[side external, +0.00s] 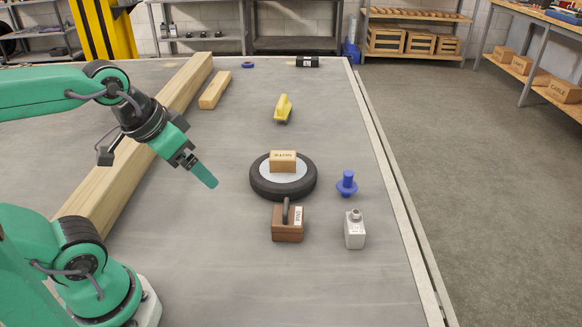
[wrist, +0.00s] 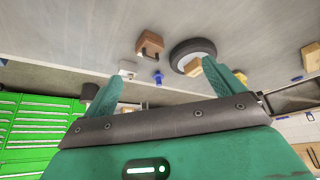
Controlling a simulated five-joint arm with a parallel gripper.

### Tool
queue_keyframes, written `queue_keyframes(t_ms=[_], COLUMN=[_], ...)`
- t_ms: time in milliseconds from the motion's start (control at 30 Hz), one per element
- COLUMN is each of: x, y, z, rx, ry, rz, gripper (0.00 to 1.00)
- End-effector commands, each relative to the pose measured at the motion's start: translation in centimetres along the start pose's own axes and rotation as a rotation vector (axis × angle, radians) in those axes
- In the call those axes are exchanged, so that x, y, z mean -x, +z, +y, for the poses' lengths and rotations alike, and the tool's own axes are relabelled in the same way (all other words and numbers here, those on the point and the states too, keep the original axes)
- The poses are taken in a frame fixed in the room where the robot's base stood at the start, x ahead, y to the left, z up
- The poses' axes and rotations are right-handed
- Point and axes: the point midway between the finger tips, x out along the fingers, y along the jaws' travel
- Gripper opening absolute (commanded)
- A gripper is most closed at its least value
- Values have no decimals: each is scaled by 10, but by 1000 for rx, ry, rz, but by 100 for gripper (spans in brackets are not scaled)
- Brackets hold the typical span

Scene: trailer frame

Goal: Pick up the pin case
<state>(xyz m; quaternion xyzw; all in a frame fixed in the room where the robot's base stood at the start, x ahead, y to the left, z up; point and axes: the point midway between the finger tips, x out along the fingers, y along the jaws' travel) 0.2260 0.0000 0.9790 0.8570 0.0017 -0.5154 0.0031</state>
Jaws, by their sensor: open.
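A brown case (side external: 287,228) with a dark handle on top and a white label stands upright on the grey table, in front of the tyre; its label is too small to read surely. It also shows in the wrist view (wrist: 149,40), at the top middle. A small tan carton (side external: 283,162) with unclear print sits on the tyre's pale hub. My gripper (side external: 205,177) is above the table, left of the tyre and clear of both boxes. In the wrist view its two green fingers (wrist: 168,78) are wide apart with nothing held between them.
The black tyre (side external: 262,188) lies flat behind the case. A blue flanged part (side external: 347,184) and a grey metal canister (side external: 355,229) stand to the right. A yellow tool (side external: 283,108) lies farther back. A long timber beam (side external: 125,165) runs along the left. The table front is clear.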

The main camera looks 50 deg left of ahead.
Motion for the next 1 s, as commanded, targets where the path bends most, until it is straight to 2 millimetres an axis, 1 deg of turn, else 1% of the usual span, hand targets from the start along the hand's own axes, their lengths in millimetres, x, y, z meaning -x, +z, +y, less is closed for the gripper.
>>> queue_keyframes(t_ms=[167,267,467,767,1000], x=[-6,-11,-30,-70,-111], y=[-8,-17,-38,-67,-84], z=[2,3,8,17,26], rx=[35,71,168,323,444], ry=[2,3,-1,-23,-56], rz=[-27,-52,-119,-219,-298], gripper=[94,94,94,94,94])
